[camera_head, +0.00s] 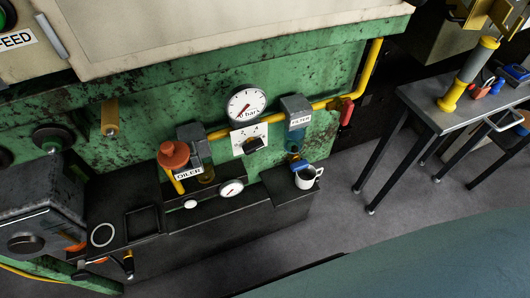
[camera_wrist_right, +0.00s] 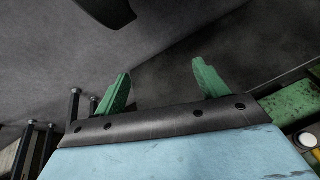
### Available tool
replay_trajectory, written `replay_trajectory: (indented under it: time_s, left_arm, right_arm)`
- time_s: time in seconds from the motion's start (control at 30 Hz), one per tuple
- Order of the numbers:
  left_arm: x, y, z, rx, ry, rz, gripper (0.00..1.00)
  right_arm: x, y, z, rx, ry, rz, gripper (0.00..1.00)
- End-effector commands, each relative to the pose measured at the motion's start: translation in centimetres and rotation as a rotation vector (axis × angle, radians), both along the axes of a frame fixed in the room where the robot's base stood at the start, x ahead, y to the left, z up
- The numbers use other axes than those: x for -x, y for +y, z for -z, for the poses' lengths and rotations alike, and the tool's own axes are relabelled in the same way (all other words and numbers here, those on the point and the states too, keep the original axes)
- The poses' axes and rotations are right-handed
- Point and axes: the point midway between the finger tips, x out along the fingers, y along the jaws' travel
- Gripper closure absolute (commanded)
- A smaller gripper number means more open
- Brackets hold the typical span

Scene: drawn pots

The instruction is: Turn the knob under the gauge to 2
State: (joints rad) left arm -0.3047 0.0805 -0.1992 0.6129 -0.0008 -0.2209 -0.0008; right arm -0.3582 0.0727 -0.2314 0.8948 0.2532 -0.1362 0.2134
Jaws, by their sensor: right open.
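A round white gauge (camera_head: 246,104) marked "bar" is mounted on the green machine wall. A dark knob (camera_head: 253,146) sits on the plate's lower part. I cannot tell which number it points to. My right gripper (camera_wrist_right: 162,68) shows in the right wrist view, with its two green fingers wide apart. Nothing is between them but grey floor, and the knob is not in that view. My left gripper is in neither view.
A yellow pipe (camera_head: 218,134) runs behind the gauge. The filter (camera_head: 296,115) is to the right of the knob and the oiler (camera_head: 187,143) to the left. A table (camera_head: 425,103) stands at the right.

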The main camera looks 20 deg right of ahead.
Motion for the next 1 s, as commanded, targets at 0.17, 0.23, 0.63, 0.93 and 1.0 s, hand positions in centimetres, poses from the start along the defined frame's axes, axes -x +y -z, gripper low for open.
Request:
replay_trajectory:
  time_s: [0.17, 0.23, 0.63, 0.93, 1.0]
  left_arm:
    - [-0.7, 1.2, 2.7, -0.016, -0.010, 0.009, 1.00]
    - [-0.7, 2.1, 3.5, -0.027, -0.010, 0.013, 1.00]
    - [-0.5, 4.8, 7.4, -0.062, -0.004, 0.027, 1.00]
    - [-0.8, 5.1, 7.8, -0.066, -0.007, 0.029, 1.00]
    - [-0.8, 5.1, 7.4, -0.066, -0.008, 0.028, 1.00]
  right_arm:
    - [-9.7, 5.5, -6.6, -0.422, -0.245, 0.476, 0.27]
    - [-12.7, 6.9, -10.3, -0.619, -0.311, 0.652, 0.27]
    - [-19.9, 7.2, -32.5, -1.822, -0.309, 1.382, 0.27]
    - [-20.3, 5.9, -37.9, -2.149, -0.194, 1.508, 0.27]
    - [-21.0, 5.9, -38.1, -2.154, -0.194, 1.508, 0.27]
